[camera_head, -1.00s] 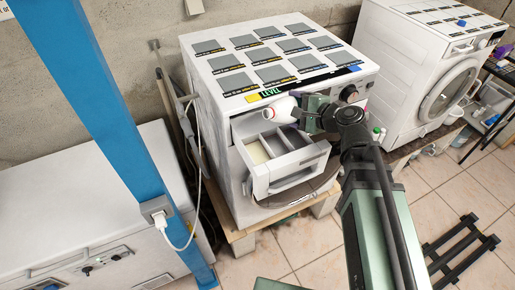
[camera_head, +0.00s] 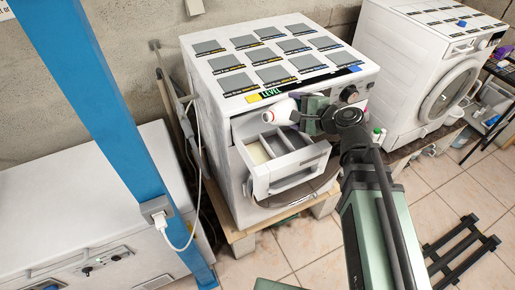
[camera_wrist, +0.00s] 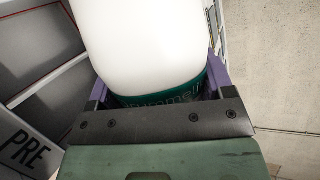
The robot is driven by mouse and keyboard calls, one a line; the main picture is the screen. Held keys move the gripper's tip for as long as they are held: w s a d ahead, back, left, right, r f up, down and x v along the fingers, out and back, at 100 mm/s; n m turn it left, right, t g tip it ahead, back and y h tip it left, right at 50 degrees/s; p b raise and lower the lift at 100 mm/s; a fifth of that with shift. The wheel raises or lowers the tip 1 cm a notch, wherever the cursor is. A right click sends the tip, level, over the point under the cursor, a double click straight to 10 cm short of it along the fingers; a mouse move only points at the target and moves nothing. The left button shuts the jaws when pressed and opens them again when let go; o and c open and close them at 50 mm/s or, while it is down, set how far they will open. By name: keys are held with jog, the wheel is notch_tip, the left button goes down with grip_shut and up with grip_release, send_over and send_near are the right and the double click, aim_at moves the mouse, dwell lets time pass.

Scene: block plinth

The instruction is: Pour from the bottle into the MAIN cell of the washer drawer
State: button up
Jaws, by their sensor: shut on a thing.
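A white bottle (camera_head: 279,113) with a reddish mark at its end is held tilted by my gripper (camera_head: 306,112), above the open washer drawer (camera_head: 262,184). The drawer has several cells side by side, and the leftmost has a yellowish bottom. In the wrist view the white bottle (camera_wrist: 142,40) with a green label fills the top middle, between the purple-edged jaws of my gripper (camera_wrist: 160,88). A drawer wall labelled PRE (camera_wrist: 22,145) shows at the lower left there. The MAIN label is not visible, and I cannot see any liquid flowing.
The drawer's washer (camera_head: 225,165) has grey squares on top and a LEVEL strip along its front edge. A second washer (camera_head: 425,85) stands to the right. A blue post (camera_head: 110,110) rises at the left, with a plug and white cable.

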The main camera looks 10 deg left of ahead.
jog(key=shift+s+a+r+n+h, duration=0.15)
jog(key=shift+s+a+n+h, duration=0.15)
jog(key=shift+n, duration=0.2)
dwell(1.6)
jog(key=shift+r+n+t+p, duration=0.1)
jog(key=shift+n+t+p, duration=0.25)
jog(key=shift+n+t, duration=0.2)
dwell(1.9)
